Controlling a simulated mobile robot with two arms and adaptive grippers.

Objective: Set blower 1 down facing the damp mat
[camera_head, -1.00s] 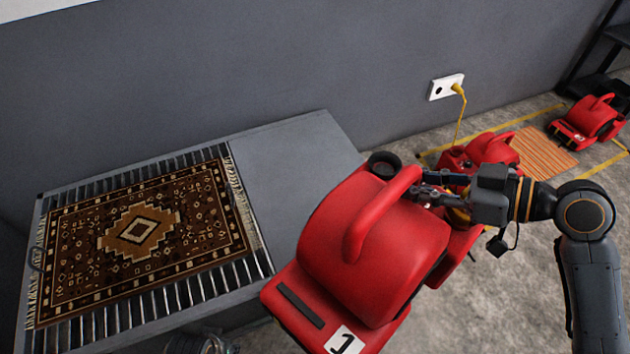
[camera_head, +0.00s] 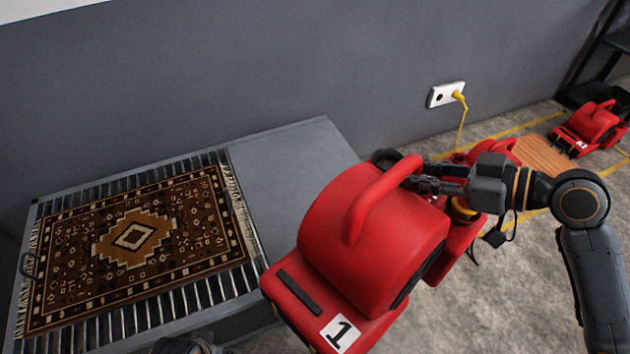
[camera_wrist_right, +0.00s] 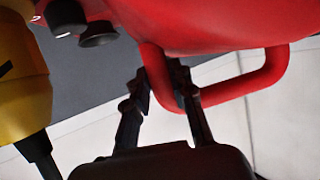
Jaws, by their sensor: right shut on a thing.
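Blower 1 (camera_head: 375,245), a red blower with a "1" label, hangs in front of me beside the bench's right side. My right gripper (camera_head: 410,184) is shut on its red top handle (camera_head: 366,208). In the right wrist view, the fingers (camera_wrist_right: 163,85) close around the handle bar (camera_wrist_right: 270,78). An orange striped mat (camera_head: 545,155) lies on the floor at the right. A brown patterned rug (camera_head: 135,238) lies on the slatted bench. I cannot tell which of these is damp. My left gripper is not clearly seen.
Another red blower (camera_head: 592,127) stands beyond the orange mat. A further red unit (camera_head: 500,148) is partly hidden behind my gripper. A yellow cord (camera_head: 463,125) runs from the wall socket (camera_head: 445,94) to the floor. The grey bench (camera_head: 290,160) is bare at right; floor (camera_head: 520,270) is clear near my right arm.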

